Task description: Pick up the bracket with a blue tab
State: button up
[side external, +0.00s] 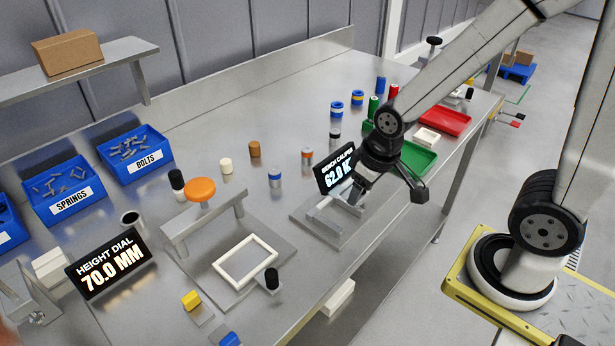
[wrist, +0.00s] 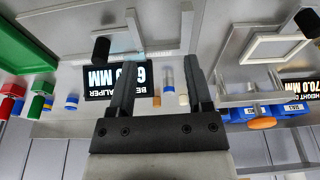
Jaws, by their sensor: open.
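A small blue tab (side external: 230,339) shows at the bottom edge of the side view, with a bit of grey metal beside it. It is cut off by the frame, so I cannot make out the whole bracket. A similar small grey piece with a yellow tab (side external: 191,300) lies just up and left of it. My gripper (side external: 388,190) is open above the bench caliper, far to the right of the blue tab. In the wrist view my gripper (wrist: 160,62) shows two spread fingers with nothing held between them. I cannot make out the blue tab in that view.
The bench caliper (side external: 318,222) and its display stand below my gripper. The height dial stand with an orange disc (side external: 200,189) and a white frame (side external: 245,262) lie between there and the blue tab. Green (side external: 418,158) and red trays sit right. Small cylinders dot the bench.

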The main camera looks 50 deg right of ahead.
jog(key=w+a+n+y, duration=0.1)
jog(key=w+a+n, duration=0.2)
jog(key=a+n, duration=0.35)
jog(key=n+g+y, duration=0.3)
jog(key=n+y, duration=0.1)
jog(key=n, duration=0.7)
send_near(229, 339)
jog(key=x, duration=0.3)
jog(key=shift+s+r, duration=0.25)
jog(key=shift+r, duration=0.05)
jog(key=shift+f, duration=0.1)
jog(key=shift+a+f+h, duration=0.15)
jog(key=shift+a+f, duration=0.1)
jog(key=shift+f, duration=0.3)
jog(key=shift+a+f+h, duration=0.15)
jog(key=shift+a+f, duration=0.1)
jog(key=shift+f, duration=0.3)
jog(key=shift+f, duration=0.1)
jog(key=shift+w+x, duration=0.15)
jog(key=shift+x, duration=1.1)
jog(key=shift+w+x, duration=0.1)
jog(key=shift+x, duration=1.2)
jog(key=shift+c, duration=0.2)
